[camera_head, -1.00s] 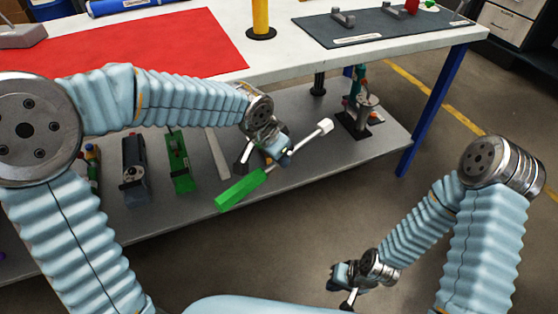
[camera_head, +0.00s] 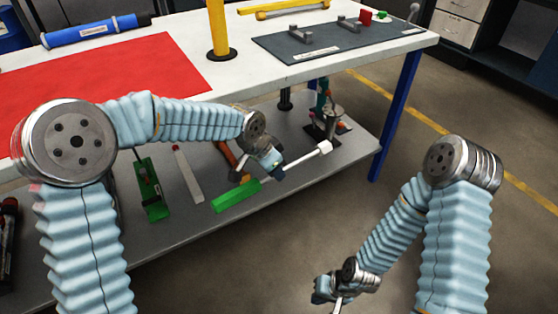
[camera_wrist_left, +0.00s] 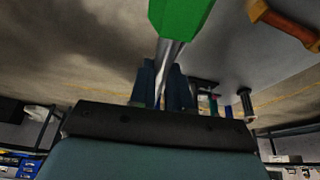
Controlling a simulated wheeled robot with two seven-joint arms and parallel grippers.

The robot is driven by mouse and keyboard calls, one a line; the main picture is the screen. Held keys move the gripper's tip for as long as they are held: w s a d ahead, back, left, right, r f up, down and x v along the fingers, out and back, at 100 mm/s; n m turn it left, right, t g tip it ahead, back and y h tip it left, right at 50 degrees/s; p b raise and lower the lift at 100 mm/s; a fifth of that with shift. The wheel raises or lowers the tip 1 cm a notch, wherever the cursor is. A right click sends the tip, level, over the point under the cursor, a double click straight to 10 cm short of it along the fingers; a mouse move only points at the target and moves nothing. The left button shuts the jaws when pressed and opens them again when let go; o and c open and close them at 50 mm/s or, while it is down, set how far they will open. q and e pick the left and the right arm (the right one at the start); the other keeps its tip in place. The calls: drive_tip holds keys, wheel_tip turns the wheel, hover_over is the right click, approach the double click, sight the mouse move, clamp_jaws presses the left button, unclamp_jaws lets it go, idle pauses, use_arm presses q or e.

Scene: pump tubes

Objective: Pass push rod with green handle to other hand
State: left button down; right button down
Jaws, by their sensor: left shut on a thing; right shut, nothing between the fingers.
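The push rod has a green handle (camera_head: 236,196) and a light shaft with a white tip (camera_head: 324,147). My left gripper (camera_head: 272,168) is shut on the push rod's shaft just beyond the handle. The rod is tilted, handle toward the lower left and tip toward the upper right, in front of the lower shelf. In the left wrist view the green handle (camera_wrist_left: 181,15) is at the top and the shaft runs down between the dark fingers (camera_wrist_left: 163,88). My right gripper (camera_head: 335,303) is shut and empty at the bottom of the head view, well apart from the rod.
The workbench (camera_head: 215,92) carries a red mat (camera_head: 110,85), a yellow post (camera_head: 218,35) and a dark mat with fixtures (camera_head: 345,40). The lower shelf (camera_head: 120,225) holds several tools and a small stand (camera_head: 325,125). Open floor lies between my arms.

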use_arm(q)
wheel_tip(320, 180, down, 6)
drive_tip(key=s+a+m+g, duration=0.2)
drive_tip(key=m+g, duration=0.1)
drive_tip(key=m, duration=0.7)
drive_tip(key=shift+a+g+h, duration=0.3)
